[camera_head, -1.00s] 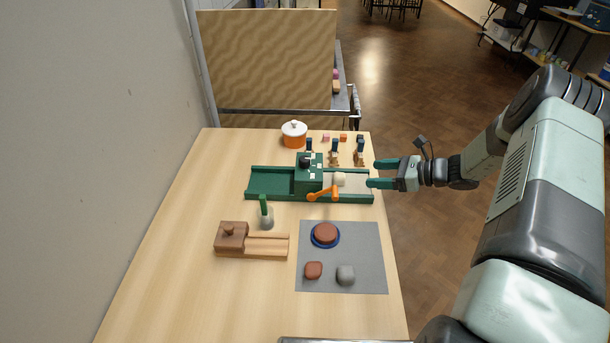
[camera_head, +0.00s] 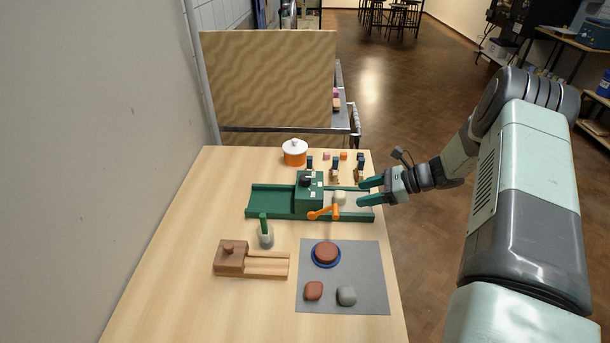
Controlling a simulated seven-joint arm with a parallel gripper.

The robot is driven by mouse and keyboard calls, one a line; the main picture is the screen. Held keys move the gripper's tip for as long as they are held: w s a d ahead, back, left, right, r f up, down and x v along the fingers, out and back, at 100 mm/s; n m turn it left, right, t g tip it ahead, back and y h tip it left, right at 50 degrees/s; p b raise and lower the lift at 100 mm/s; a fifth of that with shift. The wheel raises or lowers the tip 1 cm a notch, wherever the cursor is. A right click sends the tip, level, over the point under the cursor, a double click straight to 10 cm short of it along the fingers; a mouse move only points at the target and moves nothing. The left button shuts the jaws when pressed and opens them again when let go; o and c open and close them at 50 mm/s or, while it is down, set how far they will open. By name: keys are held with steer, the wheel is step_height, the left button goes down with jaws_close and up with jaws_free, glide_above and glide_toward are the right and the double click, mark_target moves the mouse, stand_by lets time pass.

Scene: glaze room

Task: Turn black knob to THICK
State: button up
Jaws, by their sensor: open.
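The black knob (camera_head: 306,181) sits on top of the green roller machine (camera_head: 309,196), near small white labels too small to read. An orange crank (camera_head: 323,212) is on the machine's front side. A pale lump (camera_head: 339,198) lies on the machine's right bed. My gripper (camera_head: 360,193) is open and empty over the right end of that bed, to the right of the knob and apart from it. Its two green-tipped fingers point left. Which way the knob points is too small to tell.
An orange pot (camera_head: 294,153) and several small tools and blocks stand behind the machine. In front are a green-handled tool (camera_head: 265,232), a wooden box (camera_head: 231,257) and a grey mat (camera_head: 372,285) with a blue dish (camera_head: 313,258) and two lumps. The table's left side is clear.

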steer(key=w+a+r+n+g+h, duration=0.1)
steer(key=a+r+n+g+h, duration=0.4)
steer(key=a, duration=0.4)
step_height(320, 180, up, 8)
steer(key=n+t+h, duration=0.3)
steer(key=n+h, duration=0.3)
steer(key=h, duration=0.1)
glide_above(305, 177)
step_height(305, 177, down, 11)
steer(key=shift+r, duration=0.1)
steer(key=c, duration=1)
steer(key=shift+c, duration=0.2)
